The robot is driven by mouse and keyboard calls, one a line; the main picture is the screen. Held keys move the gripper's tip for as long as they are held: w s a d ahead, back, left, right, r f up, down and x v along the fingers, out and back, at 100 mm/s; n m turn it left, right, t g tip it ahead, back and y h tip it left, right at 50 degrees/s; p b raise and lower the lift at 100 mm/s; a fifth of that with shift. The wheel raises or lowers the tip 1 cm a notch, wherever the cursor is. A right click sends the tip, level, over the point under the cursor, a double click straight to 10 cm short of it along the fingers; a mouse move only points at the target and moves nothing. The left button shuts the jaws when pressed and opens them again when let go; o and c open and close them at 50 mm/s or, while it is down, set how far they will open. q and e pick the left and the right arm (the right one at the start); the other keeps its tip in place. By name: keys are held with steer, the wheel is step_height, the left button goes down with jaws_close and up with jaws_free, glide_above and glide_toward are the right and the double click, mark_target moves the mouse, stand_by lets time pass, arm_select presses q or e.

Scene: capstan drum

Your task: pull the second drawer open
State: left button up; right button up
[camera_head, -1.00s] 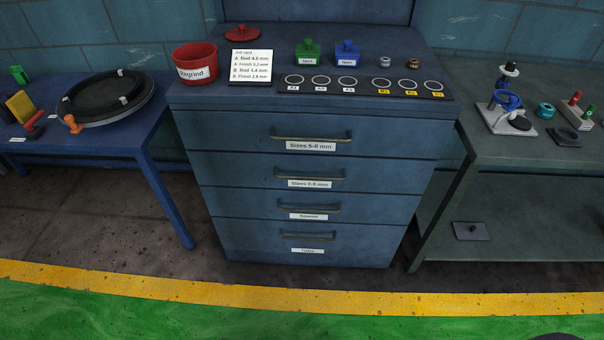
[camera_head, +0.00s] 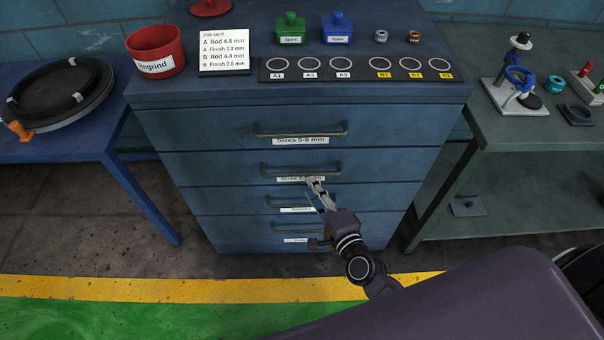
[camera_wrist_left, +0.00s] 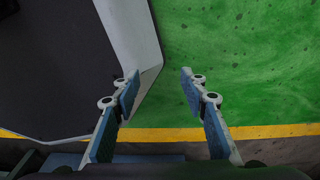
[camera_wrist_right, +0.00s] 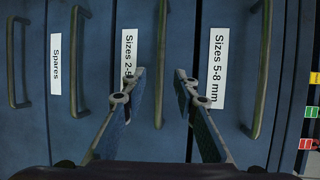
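The blue cabinet's second drawer (camera_head: 205,169), labelled with sizes from 2 mm, is closed. Its bar handle (camera_head: 290,171) runs across the front. My right gripper (camera_head: 318,184) is in front of this drawer, at the right part of the handle. In the right wrist view the second drawer's handle (camera_wrist_right: 161,50) lies between the two spread fingers of my right gripper (camera_wrist_right: 160,76); I cannot tell how deep it sits between them. The gripper is open and holds nothing. My left gripper (camera_wrist_left: 160,76) is open and empty above the floor, outside the head view.
The top drawer (camera_head: 200,128) and two lower drawers are closed. On the cabinet top are a red regrind bin (camera_head: 155,52), a job card (camera_head: 224,52) and a ring tray (camera_head: 362,70). A blue table (camera_head: 60,150) stands left, a grey bench (camera_head: 530,155) right.

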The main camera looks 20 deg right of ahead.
mark_target(302, 174)
steer(key=x, duration=0.7)
steer(key=shift+w, duration=0.3)
jaws_close()
